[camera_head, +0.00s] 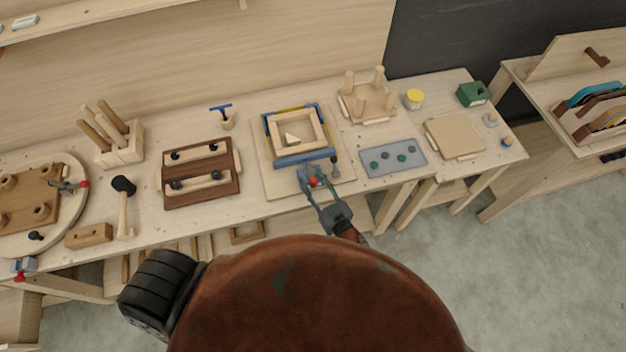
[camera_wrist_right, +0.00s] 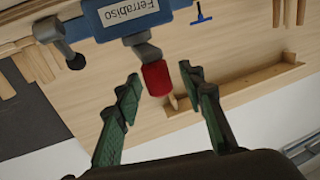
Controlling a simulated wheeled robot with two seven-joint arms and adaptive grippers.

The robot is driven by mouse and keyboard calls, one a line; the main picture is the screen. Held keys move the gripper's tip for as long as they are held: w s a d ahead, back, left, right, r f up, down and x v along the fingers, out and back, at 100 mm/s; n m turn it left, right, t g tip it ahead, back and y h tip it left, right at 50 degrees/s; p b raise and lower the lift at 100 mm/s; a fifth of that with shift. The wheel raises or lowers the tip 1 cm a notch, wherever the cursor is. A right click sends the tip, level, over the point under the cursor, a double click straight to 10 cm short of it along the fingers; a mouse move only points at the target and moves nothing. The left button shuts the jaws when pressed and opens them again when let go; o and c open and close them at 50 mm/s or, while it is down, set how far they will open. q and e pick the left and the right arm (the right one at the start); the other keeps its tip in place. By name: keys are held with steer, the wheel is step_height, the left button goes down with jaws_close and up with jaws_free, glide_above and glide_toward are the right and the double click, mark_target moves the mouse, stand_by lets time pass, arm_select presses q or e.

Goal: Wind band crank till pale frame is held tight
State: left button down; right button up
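The pale frame (camera_head: 325,132) lies on a square board (camera_head: 261,180) on the bench, with a small pale triangular piece inside it. A dark blue band (camera_head: 268,135) runs around the frame, and a blue clamp body (camera_head: 303,157) sits at its near side. That body shows in the right wrist view (camera_wrist_right: 125,15), labelled "Ferrabiso". A red crank knob (camera_wrist_right: 156,78) sticks out from it on a grey arm. My right gripper (camera_wrist_right: 161,85) is open, with the knob between its green-padded fingers and gaps on both sides. It reaches the clamp's near side in the head view (camera_head: 317,183). My left gripper is out of view.
A brown slotted block (camera_head: 201,199) and a mallet (camera_head: 124,205) lie left of the board. A grey tray with knobs (camera_head: 394,158) is close on the right, with a pegged stand (camera_head: 367,115) behind it. Bare bench top separates these things.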

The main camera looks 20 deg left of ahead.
steer(key=v, duration=1.2)
